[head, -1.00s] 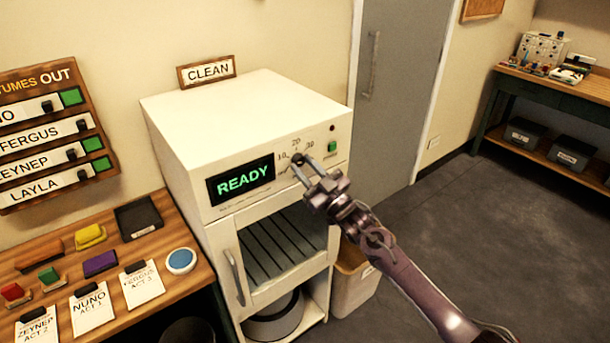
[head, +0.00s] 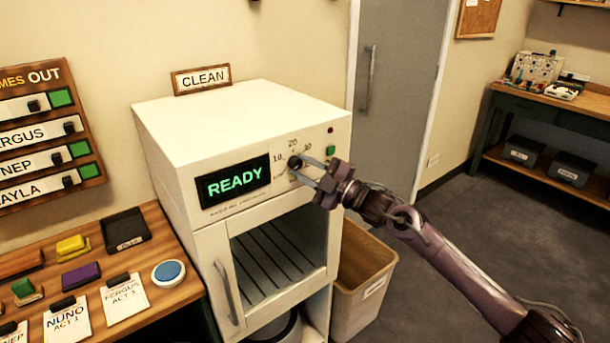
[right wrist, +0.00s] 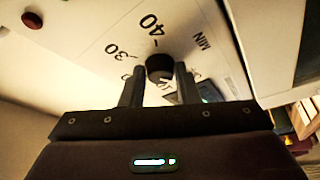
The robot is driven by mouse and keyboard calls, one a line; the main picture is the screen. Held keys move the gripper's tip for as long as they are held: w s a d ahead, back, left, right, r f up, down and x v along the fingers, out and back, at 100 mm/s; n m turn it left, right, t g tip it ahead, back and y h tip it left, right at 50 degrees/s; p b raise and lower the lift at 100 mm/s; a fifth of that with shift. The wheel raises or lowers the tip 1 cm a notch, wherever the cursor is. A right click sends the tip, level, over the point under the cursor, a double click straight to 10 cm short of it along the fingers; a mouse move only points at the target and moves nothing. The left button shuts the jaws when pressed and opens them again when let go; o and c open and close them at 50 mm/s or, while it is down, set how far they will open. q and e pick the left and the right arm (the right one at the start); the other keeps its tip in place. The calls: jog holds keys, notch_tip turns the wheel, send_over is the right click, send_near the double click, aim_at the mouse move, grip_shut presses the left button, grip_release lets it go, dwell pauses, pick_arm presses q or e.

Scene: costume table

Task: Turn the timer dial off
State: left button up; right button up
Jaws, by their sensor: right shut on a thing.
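The timer dial (head: 294,162) is a small black knob on the front panel of the white cabinet (head: 230,125), below the printed number scale. In the right wrist view the dial (right wrist: 160,66) sits between my two fingers, with 30 and 40 printed near it. My right gripper (head: 306,171) reaches in from the right and is shut on the dial. Its fingers partly cover the scale. Which mark the dial points to is too small to tell. The display (head: 234,181) reads READY in green. My left gripper is not in view.
A green button (head: 330,150) and a dark red light (head: 331,130) sit right of the dial. The cabinet's door handle (head: 228,293) is below. A bin (head: 362,285) stands at its right, and a wooden table (head: 185,300) with cards and coloured blocks at its left.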

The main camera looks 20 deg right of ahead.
jog(key=shift+n, duration=0.4)
jog(key=o, duration=1)
jog(key=shift+c, duration=0.2)
jog(key=shift+s+d+f+b, duration=0.15)
jog(key=shift+s+b, duration=0.05)
jog(key=shift+b, duration=0.1)
jog(key=b+v, duration=0.2)
jog(key=v, duration=0.5)
jog(key=shift+s+d, duration=0.1)
jog(key=shift+d, duration=0.05)
